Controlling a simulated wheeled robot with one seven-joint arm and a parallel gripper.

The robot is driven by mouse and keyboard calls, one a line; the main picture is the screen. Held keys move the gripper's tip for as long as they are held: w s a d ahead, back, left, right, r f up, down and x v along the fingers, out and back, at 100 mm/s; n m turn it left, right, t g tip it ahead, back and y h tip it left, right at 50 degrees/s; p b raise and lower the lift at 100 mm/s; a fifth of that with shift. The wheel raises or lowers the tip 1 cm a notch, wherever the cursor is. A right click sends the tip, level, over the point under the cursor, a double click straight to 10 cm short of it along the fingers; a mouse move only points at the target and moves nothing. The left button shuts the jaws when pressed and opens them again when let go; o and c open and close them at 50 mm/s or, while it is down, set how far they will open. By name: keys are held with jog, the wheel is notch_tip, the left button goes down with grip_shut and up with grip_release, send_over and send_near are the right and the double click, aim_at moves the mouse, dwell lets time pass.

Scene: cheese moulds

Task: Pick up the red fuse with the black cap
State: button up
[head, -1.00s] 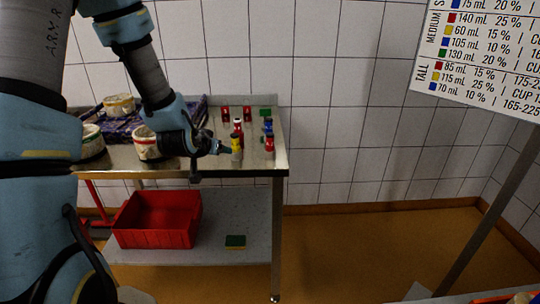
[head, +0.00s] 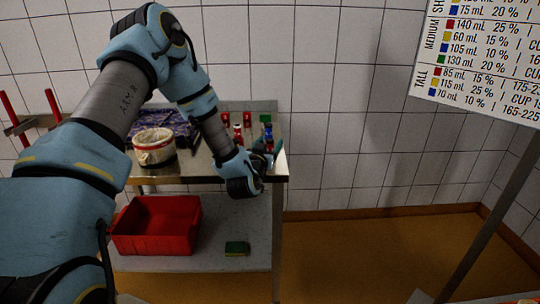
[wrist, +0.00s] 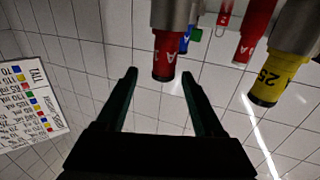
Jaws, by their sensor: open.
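The red fuse with the black cap (wrist: 168,48) stands out in the wrist view, which appears upside down; its dark end lies near the gap between my fingertips. In the head view a red fuse (head: 269,146) stands at the front right of the steel table, just above my gripper (head: 263,168), and may be the same one. My gripper is open and empty; its two fingers (wrist: 159,74) show in the wrist view. How far the fuse is from the fingers in depth is unclear.
A yellow fuse (wrist: 272,75) and another red fuse (wrist: 254,32) are to the right in the wrist view. Several red, blue and green pieces stand farther back. A white mould (head: 154,150) is left on the table (head: 205,165). A red bin (head: 155,240) sits on the lower shelf.

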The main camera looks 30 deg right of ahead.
aim_at(271, 139)
jog(key=p+x, duration=0.2)
jog(key=x, duration=0.2)
jog(key=shift+w+d+f+p, duration=0.1)
jog(key=shift+w+p, duration=0.25)
jog(key=shift+w, duration=0.05)
jog(key=shift+w+d+f, duration=0.15)
jog(key=shift+w+d, duration=0.15)
jog(key=shift+d, duration=0.05)
grip_shut()
dwell(0.4)
